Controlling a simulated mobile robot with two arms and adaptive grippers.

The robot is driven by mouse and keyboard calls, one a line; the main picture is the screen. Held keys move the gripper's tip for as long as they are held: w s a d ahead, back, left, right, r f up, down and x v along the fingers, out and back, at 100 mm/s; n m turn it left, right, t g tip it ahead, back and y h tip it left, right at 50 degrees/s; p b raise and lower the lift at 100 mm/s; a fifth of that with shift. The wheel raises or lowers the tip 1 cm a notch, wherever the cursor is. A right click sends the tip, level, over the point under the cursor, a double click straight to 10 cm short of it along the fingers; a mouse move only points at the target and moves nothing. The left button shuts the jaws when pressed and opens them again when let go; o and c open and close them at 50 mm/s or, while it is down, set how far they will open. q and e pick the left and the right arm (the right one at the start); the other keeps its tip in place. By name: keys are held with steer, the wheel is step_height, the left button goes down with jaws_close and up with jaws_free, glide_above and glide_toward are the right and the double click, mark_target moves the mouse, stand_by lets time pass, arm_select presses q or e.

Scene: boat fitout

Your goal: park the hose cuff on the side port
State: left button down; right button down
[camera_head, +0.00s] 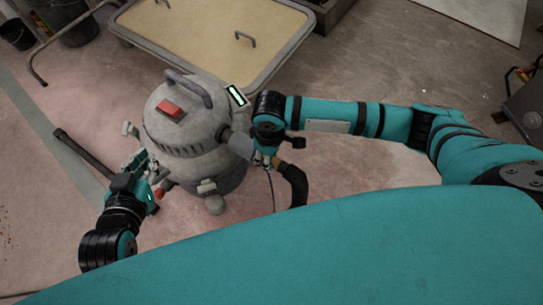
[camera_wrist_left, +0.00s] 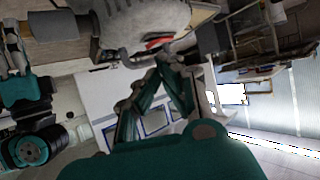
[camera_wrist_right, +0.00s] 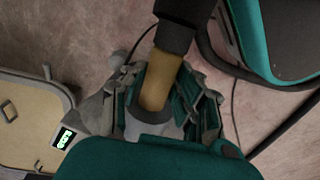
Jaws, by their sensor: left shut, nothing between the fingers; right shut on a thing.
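The grey vacuum (camera_head: 185,140) stands on the floor with a red switch and a top handle. A grey tapered port (camera_head: 239,146) sticks out of its right side, towards my right gripper (camera_head: 268,160). My right gripper is shut on the tan hose cuff (camera_wrist_right: 160,82), and black hose (camera_wrist_right: 176,36) runs on from it. In the head view the cuff is mostly hidden by the gripper. I cannot tell whether the cuff touches or sits on the port. My left gripper (camera_head: 142,168) is shut and empty, close to the vacuum's left side; its fingers show in the left wrist view (camera_wrist_left: 158,75).
A tan-topped cart (camera_head: 215,35) with a grey rim stands behind the vacuum. A dark bar (camera_head: 85,152) shows left of the vacuum. Dark buckets (camera_head: 17,34) stand at the far left. A thin cable (camera_head: 271,192) hangs below my right gripper.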

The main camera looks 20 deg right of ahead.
steer(key=shift+w+a, duration=0.3)
steer(key=shift+w, duration=0.05)
arm_select(q)
steer(key=shift+s+a+f+g, duration=0.1)
steer(key=shift+s+f+g, duration=0.25)
steer(key=shift+f, duration=0.15)
arm_select(e)
steer(key=shift+w+a, duration=0.1)
arm_select(q)
steer(key=shift+s+a+f, duration=0.1)
steer(key=shift+s+f, duration=0.05)
arm_select(e)
steer(key=shift+w+a, duration=0.55)
steer(key=shift+w, duration=0.1)
arm_select(q)
steer(key=shift+s, duration=0.15)
arm_select(e)
steer(key=shift+w+a+r, duration=0.15)
steer(key=shift+w+a, duration=0.05)
steer(key=shift+w, duration=0.15)
steer(key=c, duration=1.4)
jaws_free()
steer(key=o, duration=0.4)
steer(key=shift+a, duration=0.15)
arm_select(q)
steer(key=shift+a+f, duration=0.1)
arm_select(e)
steer(key=shift+o, duration=0.3)
